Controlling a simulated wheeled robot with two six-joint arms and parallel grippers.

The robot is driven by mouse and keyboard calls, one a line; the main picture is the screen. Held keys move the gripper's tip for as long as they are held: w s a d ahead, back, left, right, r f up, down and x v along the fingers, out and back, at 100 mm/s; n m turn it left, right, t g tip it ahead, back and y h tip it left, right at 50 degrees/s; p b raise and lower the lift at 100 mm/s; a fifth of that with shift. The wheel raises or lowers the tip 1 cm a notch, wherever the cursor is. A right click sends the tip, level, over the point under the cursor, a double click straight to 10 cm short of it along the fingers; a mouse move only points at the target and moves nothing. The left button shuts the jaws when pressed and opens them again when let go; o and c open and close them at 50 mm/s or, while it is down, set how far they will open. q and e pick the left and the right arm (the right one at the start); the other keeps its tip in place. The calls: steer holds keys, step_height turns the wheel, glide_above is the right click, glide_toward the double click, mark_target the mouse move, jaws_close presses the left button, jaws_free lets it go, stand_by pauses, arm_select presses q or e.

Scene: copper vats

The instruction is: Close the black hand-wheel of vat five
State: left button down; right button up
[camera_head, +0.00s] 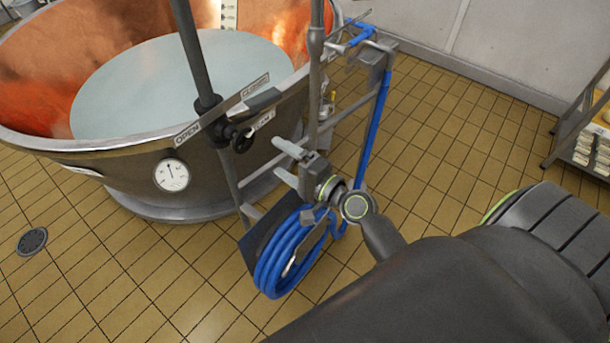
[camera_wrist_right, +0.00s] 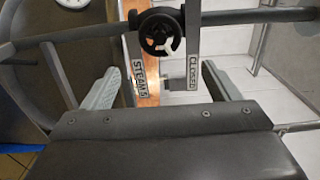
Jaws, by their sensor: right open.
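The black hand-wheel (camera_head: 241,140) sits on the near side of the copper vat (camera_head: 130,160), between a plate marked OPEN (camera_head: 187,133) and one marked CLOSED (camera_head: 255,86). In the right wrist view the hand-wheel (camera_wrist_right: 161,33) is upper middle, above a tag reading STEAM 5 (camera_wrist_right: 140,84) and the CLOSED plate (camera_wrist_right: 193,70). My right gripper (camera_head: 276,157) is open and empty, to the right of the wheel and apart from it. Its two fingers flank the lower middle of the wrist view (camera_wrist_right: 160,72), below the wheel. My left gripper does not show.
A metal stand with a coiled blue hose (camera_head: 290,255) is close beside my right gripper. A dark vertical pole (camera_head: 192,55) rises by the wheel. A round gauge (camera_head: 171,175) is on the vat wall. A shelf rack (camera_head: 585,130) stands far right. Tiled floor is clear at lower left.

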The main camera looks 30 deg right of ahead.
steer(key=b+v, duration=0.1)
steer(key=v, duration=0.4)
steer(key=shift+s+d, duration=0.15)
steer(key=shift+s, duration=0.2)
